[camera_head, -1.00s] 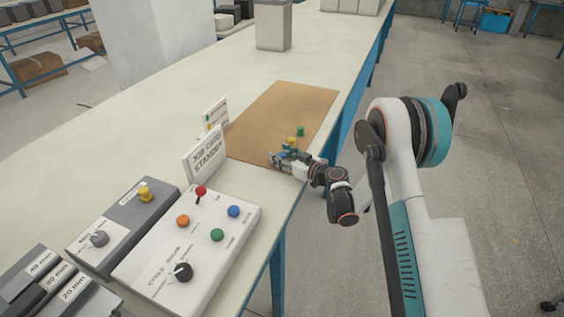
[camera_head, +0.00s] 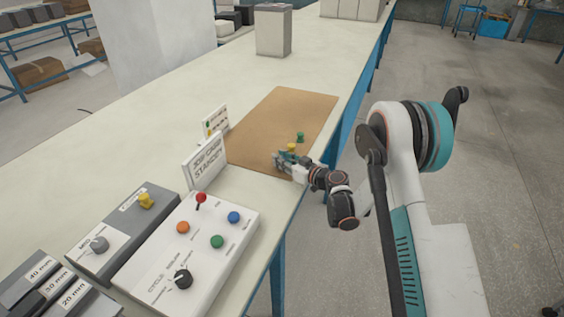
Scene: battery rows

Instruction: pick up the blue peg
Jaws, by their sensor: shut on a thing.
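My gripper (camera_head: 281,159) is low over the front edge of the brown mat (camera_head: 275,112), reaching in from the right. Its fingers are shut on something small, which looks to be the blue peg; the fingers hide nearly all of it. I cannot tell whether it is clear of the mat. A yellow peg (camera_head: 292,147) stands just behind the gripper. A green peg (camera_head: 300,136) stands a little farther back on the mat.
A job card sign (camera_head: 204,158) and a smaller sign (camera_head: 215,121) stand left of the mat. A white control box (camera_head: 192,245) with buttons is in front. A grey bin (camera_head: 273,30) stands behind. The mat's far part is bare.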

